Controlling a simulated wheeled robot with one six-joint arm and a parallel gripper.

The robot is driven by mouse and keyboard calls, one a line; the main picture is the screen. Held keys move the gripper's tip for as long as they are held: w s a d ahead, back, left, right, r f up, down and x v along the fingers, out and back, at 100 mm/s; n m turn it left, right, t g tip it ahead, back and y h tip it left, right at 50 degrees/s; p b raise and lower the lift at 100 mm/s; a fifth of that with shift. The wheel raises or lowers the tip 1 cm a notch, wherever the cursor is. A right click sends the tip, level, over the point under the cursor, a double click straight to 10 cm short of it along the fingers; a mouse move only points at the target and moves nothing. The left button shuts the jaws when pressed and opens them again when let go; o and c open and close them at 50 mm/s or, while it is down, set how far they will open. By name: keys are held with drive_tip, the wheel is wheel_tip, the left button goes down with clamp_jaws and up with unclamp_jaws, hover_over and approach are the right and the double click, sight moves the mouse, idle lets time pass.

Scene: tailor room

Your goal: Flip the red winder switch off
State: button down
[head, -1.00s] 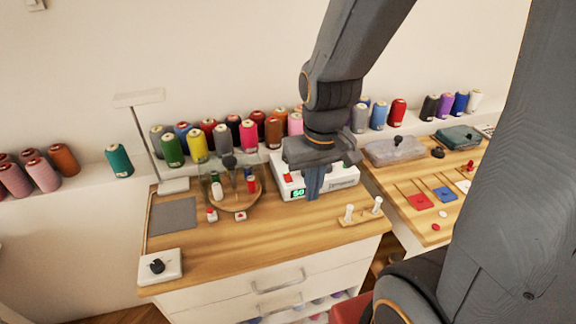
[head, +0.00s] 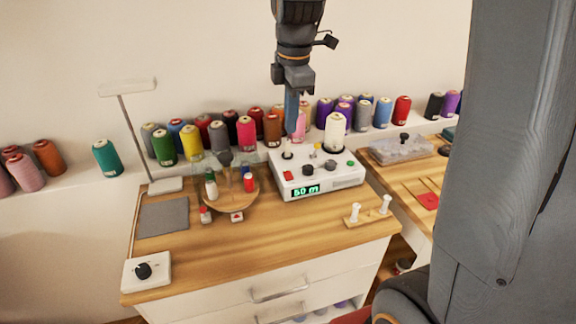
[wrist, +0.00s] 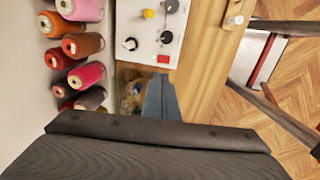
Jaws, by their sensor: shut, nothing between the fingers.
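The winder (head: 320,181) is a white box on the wooden table, with a lit green display, dark knobs and a green button. Its small red switch (head: 288,175) sits at the front left corner of its top. The switch also shows in the wrist view (wrist: 163,59), just beyond my fingertips. Whether it is on or off is too small to tell. My gripper (head: 291,132) is shut and empty, pointing down above the winder's left rear part, apart from the switch. It also shows in the wrist view (wrist: 158,77).
A white thread cone (head: 335,134) stands on the winder's right rear. A round wooden stand (head: 231,203) with small bottles is left of it, and a peg rack (head: 366,217) in front right. Coloured cones line the shelf behind. The table's front middle is clear.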

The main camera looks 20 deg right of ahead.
sight(288, 172)
drive_tip(key=shift+f, duration=0.1)
drive_tip(key=f, duration=0.4)
drive_tip(key=w+f+p, duration=0.1)
drive_tip(key=f, duration=0.4)
drive_tip(key=f+p, duration=0.1)
drive_tip(key=f, duration=0.3)
drive_tip(key=shift+w+f, duration=0.3)
drive_tip(key=shift+f, duration=0.1)
